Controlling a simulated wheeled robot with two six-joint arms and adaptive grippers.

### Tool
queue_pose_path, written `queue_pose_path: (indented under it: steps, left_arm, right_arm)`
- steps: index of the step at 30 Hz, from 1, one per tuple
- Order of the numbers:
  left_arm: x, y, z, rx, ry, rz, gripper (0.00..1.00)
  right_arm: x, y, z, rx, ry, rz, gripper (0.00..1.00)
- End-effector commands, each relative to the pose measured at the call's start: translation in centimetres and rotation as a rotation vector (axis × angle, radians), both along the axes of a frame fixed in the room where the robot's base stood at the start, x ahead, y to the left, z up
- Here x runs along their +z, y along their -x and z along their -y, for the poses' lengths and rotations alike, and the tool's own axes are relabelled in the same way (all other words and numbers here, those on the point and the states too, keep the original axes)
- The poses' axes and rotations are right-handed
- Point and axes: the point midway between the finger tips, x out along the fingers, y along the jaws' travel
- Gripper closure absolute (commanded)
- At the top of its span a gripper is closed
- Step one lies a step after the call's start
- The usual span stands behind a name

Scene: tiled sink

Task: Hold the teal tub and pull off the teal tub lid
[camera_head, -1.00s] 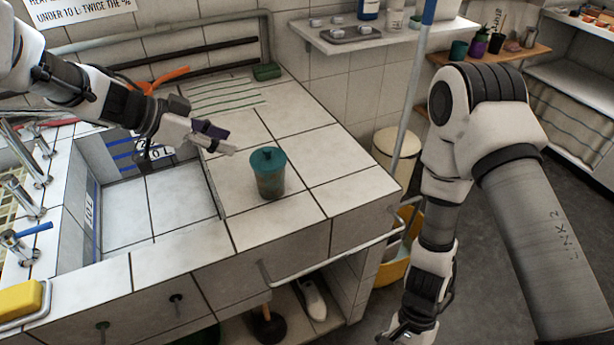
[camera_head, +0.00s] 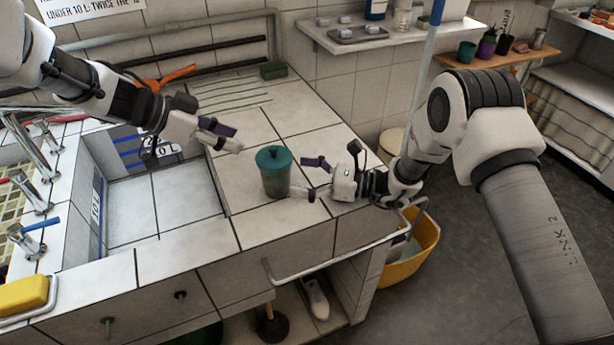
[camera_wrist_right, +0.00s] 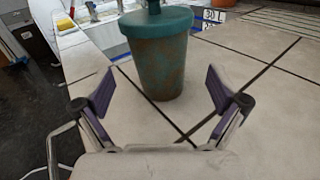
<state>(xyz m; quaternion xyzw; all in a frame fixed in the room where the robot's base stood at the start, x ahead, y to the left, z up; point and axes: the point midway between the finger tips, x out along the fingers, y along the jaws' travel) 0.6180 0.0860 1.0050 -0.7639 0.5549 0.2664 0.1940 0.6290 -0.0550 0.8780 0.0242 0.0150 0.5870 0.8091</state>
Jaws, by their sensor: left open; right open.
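The teal tub (camera_head: 275,183) stands upright on the tiled counter to the right of the sink basin. Its teal lid (camera_head: 274,158) with a small knob sits on top. In the right wrist view the tub (camera_wrist_right: 160,68) stands just beyond the fingers, with the lid (camera_wrist_right: 156,20) near the top edge. My left gripper (camera_head: 228,138) is open and empty, to the left of the lid and a little behind it. My right gripper (camera_head: 307,178) is open, close to the right of the tub, its fingers pointing at it; it also shows in the right wrist view (camera_wrist_right: 161,95). Neither gripper visibly holds anything.
The sink basin (camera_head: 150,205) lies left of the tub, with taps (camera_head: 35,150) at far left. A metal rail (camera_head: 335,268) runs along the counter's front. A yellow bucket (camera_head: 412,250) stands on the floor at right.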

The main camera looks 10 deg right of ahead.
Motion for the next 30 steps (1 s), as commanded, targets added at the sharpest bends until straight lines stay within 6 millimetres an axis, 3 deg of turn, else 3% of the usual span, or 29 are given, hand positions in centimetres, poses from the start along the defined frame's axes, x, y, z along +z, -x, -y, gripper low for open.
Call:
queue_pose_path:
  steps: [9,19,20,25,30]
  left_arm:
    - [0.0,0.0,0.0,0.000,0.000,0.000,0.58]
    - [0.0,0.0,0.0,0.000,0.000,0.000,0.58]
    - [0.0,0.0,0.0,0.000,0.000,0.000,0.58]
    - [0.0,0.0,0.0,0.000,0.000,0.000,0.58]
    - [0.0,0.0,0.0,0.000,0.000,0.000,0.58]
  right_arm:
    - [-0.1,-1.6,-5.3,0.004,0.003,0.000,0.03]
    - [-0.1,-1.9,-6.1,0.001,0.002,-0.002,0.03]
    - [-0.1,-1.9,-6.1,0.001,0.002,-0.002,0.10]
    - [-0.1,-1.9,-6.1,0.001,0.002,-0.002,0.71]
    - [-0.1,-1.9,-6.1,0.001,0.002,-0.002,0.74]
